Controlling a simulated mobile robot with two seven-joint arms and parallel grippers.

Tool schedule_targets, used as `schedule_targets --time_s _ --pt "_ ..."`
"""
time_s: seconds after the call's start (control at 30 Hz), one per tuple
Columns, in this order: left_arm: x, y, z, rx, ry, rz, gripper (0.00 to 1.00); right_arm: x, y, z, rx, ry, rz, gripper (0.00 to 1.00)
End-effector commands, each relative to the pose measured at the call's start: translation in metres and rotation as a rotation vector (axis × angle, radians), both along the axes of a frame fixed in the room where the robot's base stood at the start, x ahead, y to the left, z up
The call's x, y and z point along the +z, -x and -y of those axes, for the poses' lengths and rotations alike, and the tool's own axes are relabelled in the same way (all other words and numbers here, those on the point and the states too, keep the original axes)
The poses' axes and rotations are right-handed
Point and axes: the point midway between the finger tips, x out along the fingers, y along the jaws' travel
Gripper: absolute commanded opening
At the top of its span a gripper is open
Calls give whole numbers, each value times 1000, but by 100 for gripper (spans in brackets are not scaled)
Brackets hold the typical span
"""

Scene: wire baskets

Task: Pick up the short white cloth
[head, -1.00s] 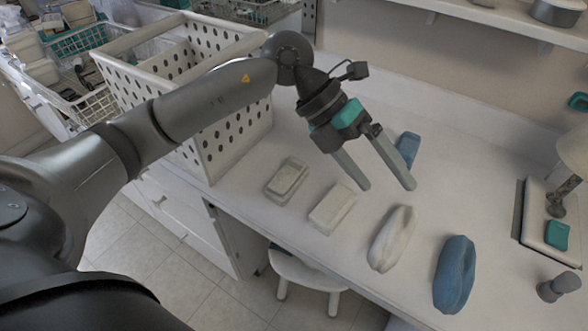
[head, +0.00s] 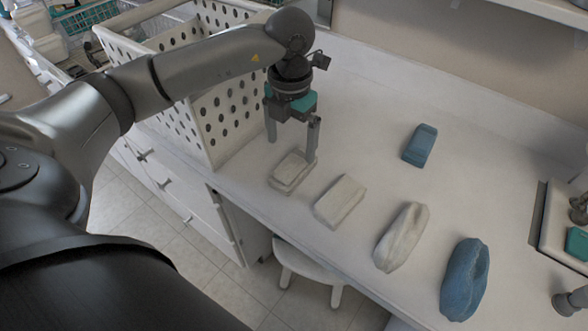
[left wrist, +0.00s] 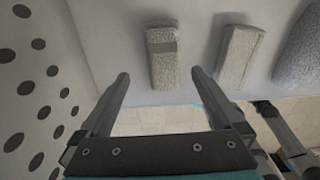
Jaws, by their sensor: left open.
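Two short white folded cloths lie on the white counter. One (head: 293,172) has a band across it and lies nearest the perforated basket; it also shows in the left wrist view (left wrist: 162,58). The other, plainer cloth (head: 340,201) lies to its right, also in the left wrist view (left wrist: 240,55). My left gripper (head: 292,150) points down, open, with its fingertips close to the banded cloth. In the left wrist view the open fingers (left wrist: 160,76) are empty, with the banded cloth beyond the gap between the tips. I cannot tell whether a finger touches it.
The tall white perforated basket (head: 225,112) stands close left of my gripper. A longer white rolled cloth (head: 402,237), a blue rolled cloth (head: 464,279) and a small blue item (head: 420,145) lie to the right. A white stool (head: 308,262) stands below the counter edge.

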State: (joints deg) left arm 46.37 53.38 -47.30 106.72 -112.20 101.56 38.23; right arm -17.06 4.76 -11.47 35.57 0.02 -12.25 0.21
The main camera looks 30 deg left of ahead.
Motion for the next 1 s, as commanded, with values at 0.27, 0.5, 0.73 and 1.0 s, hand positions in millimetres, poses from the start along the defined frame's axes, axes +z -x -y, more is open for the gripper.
schedule_targets --time_s 0.27,0.5,0.73,1.0 --pt "-18 1 1 -2 1 -1 100 -3 -16 15 -2 19 24 50" --pt "-52 6 6 -1 2 -2 100 -11 -22 16 -5 20 34 50" --pt "-64 5 6 -2 2 2 100 -12 -24 16 -6 19 38 50" --pt "-63 5 6 -2 1 1 81 -12 -24 17 -6 21 39 50"
